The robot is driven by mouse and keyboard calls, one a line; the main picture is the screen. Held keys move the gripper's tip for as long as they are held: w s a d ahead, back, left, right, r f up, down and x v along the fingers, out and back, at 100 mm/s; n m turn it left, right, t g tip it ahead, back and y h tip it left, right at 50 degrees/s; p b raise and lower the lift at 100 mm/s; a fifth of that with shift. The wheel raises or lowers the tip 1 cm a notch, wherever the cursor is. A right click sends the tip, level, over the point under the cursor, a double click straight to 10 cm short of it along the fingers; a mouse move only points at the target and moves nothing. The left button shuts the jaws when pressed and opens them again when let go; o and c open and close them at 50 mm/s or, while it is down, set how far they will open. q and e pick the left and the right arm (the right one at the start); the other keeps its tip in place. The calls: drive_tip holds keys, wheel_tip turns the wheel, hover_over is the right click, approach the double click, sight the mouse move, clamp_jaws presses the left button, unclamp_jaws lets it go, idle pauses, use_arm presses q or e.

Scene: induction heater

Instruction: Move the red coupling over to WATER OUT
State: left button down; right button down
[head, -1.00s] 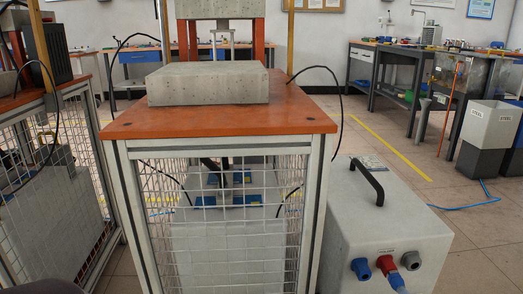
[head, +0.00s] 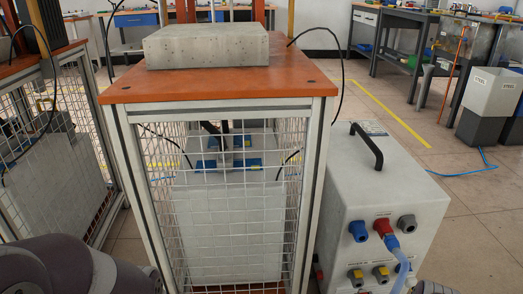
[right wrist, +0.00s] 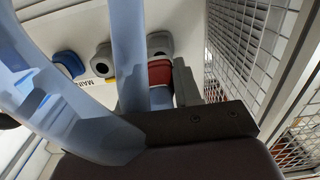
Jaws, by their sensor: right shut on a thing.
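The red coupling (head: 382,227) is at the upper row of the grey box's front, between a blue fitting (head: 359,231) and a grey fitting (head: 407,224). A pale blue hose (head: 402,266) hangs from it. In the right wrist view, my right gripper (right wrist: 170,90) is shut on the red coupling (right wrist: 160,73), with one grey finger along its right side; the hose hides the other finger. Whether the coupling is seated on a port I cannot tell. The WATER OUT lettering is not readable. My left gripper is out of view; only my left arm shows at lower left.
The grey box (head: 340,200) has a black handle (head: 367,146) and a lower row of yellow-marked fittings (head: 380,272). A wire-mesh bench (head: 222,85) with an orange top stands left of it. The hose loops close before the wrist camera. Floor right of the box is clear.

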drive_tip(key=shift+s+d+p, duration=0.15)
drive_tip(key=shift+s+p, duration=0.45)
drive_tip(key=shift+s, duration=1.35)
drive_tip(key=shift+r, duration=0.15)
